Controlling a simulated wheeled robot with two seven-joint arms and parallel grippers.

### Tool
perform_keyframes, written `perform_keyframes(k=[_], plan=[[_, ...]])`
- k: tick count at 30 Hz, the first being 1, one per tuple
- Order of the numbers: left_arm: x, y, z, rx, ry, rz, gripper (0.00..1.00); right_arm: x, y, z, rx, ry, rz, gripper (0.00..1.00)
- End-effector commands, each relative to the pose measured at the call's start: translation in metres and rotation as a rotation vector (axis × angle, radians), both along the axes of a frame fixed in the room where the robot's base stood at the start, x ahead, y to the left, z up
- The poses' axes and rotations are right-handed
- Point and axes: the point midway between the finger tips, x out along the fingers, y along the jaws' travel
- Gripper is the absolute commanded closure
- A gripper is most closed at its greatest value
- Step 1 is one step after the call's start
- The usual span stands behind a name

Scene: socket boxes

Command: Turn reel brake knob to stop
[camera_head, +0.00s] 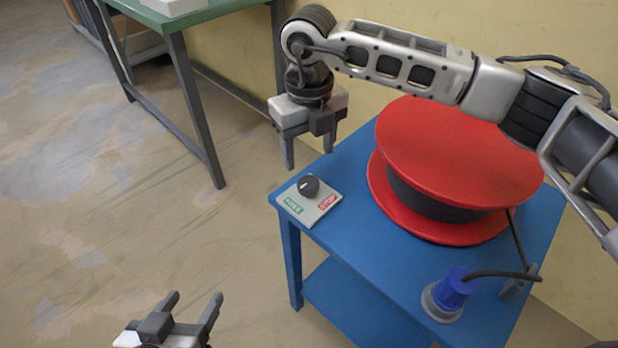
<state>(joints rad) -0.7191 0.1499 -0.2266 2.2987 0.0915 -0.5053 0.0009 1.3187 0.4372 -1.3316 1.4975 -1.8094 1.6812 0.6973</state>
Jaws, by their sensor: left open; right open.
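The brake knob (308,187) is a dark round knob on a light grey plate (309,207) at the near left corner of the blue table. The plate has a green label (293,206) on the left and a red STOP label (327,202) on the right. The knob's white mark seems to point to the left, toward the green side. My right gripper (308,158) is open, pointing down, above and just behind the knob, apart from it. My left gripper (192,302) is open and empty at the bottom, over the floor, away from the table.
A red reel (460,150) with a dark core stands on the blue table (375,262), beneath my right arm. A blue plug (453,290) with a black cable sits at the table's near right. A green-topped table (215,12) stands at the back left. Floor at left is clear.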

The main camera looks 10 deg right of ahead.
Motion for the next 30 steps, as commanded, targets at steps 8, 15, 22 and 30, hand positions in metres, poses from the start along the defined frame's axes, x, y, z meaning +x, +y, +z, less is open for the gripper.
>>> perform_keyframes(k=[8, 15, 22, 30], plan=[[0.002, -0.004, -0.007, -0.005, 0.006, -0.008, 0.4, -0.001, 0.0, -0.056, 0.0, 0.003, 0.001, 0.4], [0.002, -0.005, -0.012, -0.008, 0.018, -0.012, 0.4, 0.0, 0.0, -0.077, 0.001, 0.001, 0.001, 0.4], [0.002, -0.005, -0.013, -0.007, 0.023, -0.013, 0.4, 0.0, 0.0, -0.078, 0.0, 0.0, 0.001, 0.4], [0.002, -0.005, -0.013, -0.006, 0.022, -0.012, 0.4, 0.0, 0.0, -0.078, 0.0, 0.0, 0.001, 0.84]])
